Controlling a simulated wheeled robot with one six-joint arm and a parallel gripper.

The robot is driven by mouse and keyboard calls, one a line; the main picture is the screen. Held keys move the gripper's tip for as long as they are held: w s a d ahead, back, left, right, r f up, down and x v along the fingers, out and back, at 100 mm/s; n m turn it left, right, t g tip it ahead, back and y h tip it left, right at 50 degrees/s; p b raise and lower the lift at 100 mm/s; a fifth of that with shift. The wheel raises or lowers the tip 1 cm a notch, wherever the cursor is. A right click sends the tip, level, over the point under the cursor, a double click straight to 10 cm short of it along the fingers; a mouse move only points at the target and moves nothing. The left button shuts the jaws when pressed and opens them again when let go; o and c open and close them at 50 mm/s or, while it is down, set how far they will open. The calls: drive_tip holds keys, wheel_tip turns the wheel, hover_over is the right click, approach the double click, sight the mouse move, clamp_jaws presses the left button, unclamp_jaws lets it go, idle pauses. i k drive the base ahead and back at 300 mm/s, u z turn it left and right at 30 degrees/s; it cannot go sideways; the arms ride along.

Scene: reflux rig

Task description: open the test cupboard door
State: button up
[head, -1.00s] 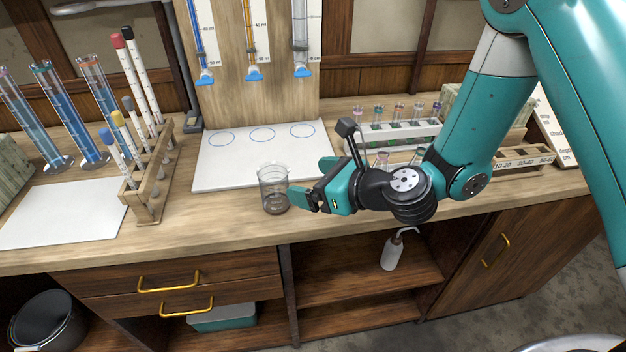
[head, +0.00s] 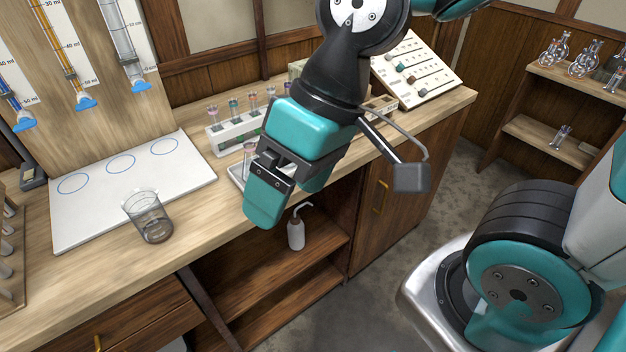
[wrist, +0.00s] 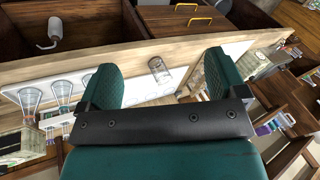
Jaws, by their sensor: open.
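The cupboard door (head: 402,205) is brown wood, under the right part of the bench in the head view. It looks shut. Its upright yellow handle (head: 381,197) is near the door's left edge. My gripper (head: 292,188) is open and empty, tipped downward over the bench's front edge. It is left of the handle and apart from it. In the wrist view its two teal fingers (wrist: 162,82) are spread with bench and a beaker beyond them. I cannot make out the door handle in the wrist view.
A glass beaker (head: 148,216) stands left of my gripper on the bench. A tube rack (head: 228,136) is behind the gripper. A white wash bottle (head: 296,232) stands on the open shelf below. Grey floor (head: 450,190) is clear right of the door.

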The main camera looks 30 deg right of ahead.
sight(385, 216)
drive_tip(key=z, duration=1.3)
drive_tip(key=k, duration=0.2)
drive_tip(key=z, duration=1.7)
drive_tip(key=i, duration=0.1)
drive_tip(key=u, duration=1.5)
